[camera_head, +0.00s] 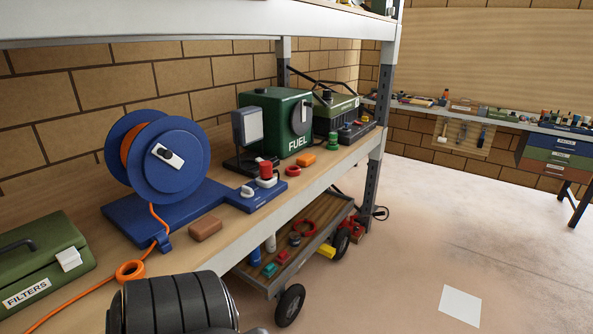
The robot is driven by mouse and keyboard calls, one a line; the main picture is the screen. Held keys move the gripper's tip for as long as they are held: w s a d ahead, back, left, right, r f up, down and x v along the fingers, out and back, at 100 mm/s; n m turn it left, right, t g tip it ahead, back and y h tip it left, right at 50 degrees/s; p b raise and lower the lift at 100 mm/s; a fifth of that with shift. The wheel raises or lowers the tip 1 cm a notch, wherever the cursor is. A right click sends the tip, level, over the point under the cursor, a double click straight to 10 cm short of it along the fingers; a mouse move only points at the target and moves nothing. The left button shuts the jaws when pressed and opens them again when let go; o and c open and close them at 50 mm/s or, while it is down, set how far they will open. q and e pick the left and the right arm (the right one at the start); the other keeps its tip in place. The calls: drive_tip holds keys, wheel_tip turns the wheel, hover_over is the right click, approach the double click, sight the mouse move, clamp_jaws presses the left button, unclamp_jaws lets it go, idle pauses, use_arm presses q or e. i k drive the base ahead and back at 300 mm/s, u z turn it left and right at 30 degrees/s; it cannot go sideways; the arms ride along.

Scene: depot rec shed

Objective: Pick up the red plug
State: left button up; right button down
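The red plug (265,169) stands upright on the workbench shelf, on a white fitting at the right end of the blue reel base (190,214). A small white knob-like piece (248,191) sits just left of it on the same blue base. The large blue cable reel (183,165) with orange cable stands at the left of that base.
Behind the plug stand a lamp (248,130) and a green FUEL can (276,122). A red ring (292,171) and orange block (306,160) lie to its right, a brown block (205,228) to its left. Open floor (420,240) lies right.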

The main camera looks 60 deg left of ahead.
sight(266, 172)
drive_tip(key=u, duration=0.05)
drive_tip(key=i, duration=2.2)
drive_tip(key=u, duration=0.95)
drive_tip(key=i, duration=1.05)
drive_tip(key=u, duration=1.75)
drive_tip(key=i, duration=0.55)
drive_tip(key=u, duration=0.4)
